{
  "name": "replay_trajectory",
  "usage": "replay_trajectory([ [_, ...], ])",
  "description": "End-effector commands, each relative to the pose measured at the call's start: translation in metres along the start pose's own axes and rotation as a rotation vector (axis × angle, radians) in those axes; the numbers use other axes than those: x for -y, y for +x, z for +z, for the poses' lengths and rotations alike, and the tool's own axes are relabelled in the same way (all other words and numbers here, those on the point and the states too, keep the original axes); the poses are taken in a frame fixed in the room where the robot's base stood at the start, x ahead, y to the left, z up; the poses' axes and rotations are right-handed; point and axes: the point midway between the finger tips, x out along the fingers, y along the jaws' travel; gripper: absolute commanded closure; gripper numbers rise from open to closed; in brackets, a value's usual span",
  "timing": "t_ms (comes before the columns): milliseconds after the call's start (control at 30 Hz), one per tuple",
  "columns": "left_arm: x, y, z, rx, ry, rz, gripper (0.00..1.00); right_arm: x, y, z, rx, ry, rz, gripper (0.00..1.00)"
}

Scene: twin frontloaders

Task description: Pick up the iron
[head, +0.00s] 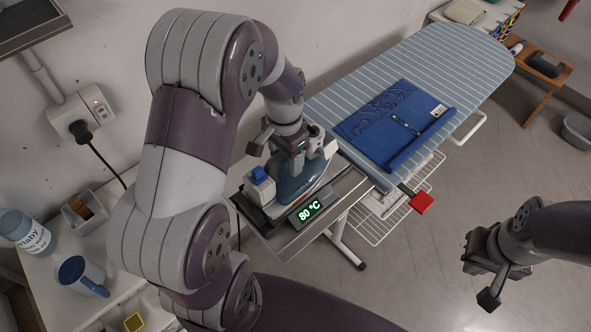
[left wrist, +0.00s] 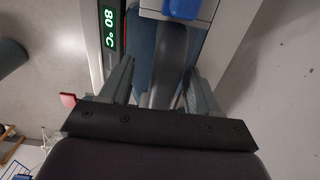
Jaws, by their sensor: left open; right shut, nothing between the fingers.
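The iron (head: 293,187), with a teal-grey body, sits on the metal rest (head: 335,203) at the near end of the ironing board. In the left wrist view its grey handle (left wrist: 168,60) lies between my fingers. My left gripper (head: 295,160) is over the iron, open, with one finger on each side of the handle; I cannot tell whether either finger touches it. It also shows in the left wrist view (left wrist: 160,85). My gripper hides part of the iron in the head view. My right gripper (head: 481,275) is shut and empty, over the floor at the right.
A display (head: 309,211) on the rest reads 80 °C. A folded blue garment (head: 392,122) lies on the striped ironing board (head: 440,62). A red block (head: 422,203) sticks out below the board.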

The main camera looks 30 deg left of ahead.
Motion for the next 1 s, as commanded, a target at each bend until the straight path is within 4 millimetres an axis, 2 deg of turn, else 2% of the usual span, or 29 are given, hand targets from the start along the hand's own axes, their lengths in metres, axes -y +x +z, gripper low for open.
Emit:
replay_trajectory([
  [100, 0.000, 0.012, 0.000, 0.001, -0.001, 0.000, 0.38, 0.000, -0.002, 0.000, 0.000, 0.000, 0.000, 1.00],
  [300, 0.000, 0.014, 0.000, -0.001, -0.001, -0.001, 0.38, 0.000, -0.001, 0.000, 0.001, 0.000, 0.000, 1.00],
  [367, 0.000, 0.014, 0.000, -0.001, -0.002, -0.001, 0.55, 0.000, -0.001, 0.000, 0.001, 0.000, 0.000, 1.00],
  [500, 0.000, 0.014, 0.000, -0.001, -0.002, -0.001, 1.00, 0.000, -0.001, 0.000, 0.001, 0.000, 0.000, 1.00],
  [833, 0.001, 0.011, -0.001, -0.005, -0.002, -0.003, 1.00, 0.000, -0.001, 0.000, 0.001, 0.000, 0.000, 1.00],
  [1000, 0.001, -0.001, -0.001, -0.006, -0.002, -0.003, 1.00, 0.000, 0.002, 0.000, 0.001, 0.000, 0.000, 1.00],
])
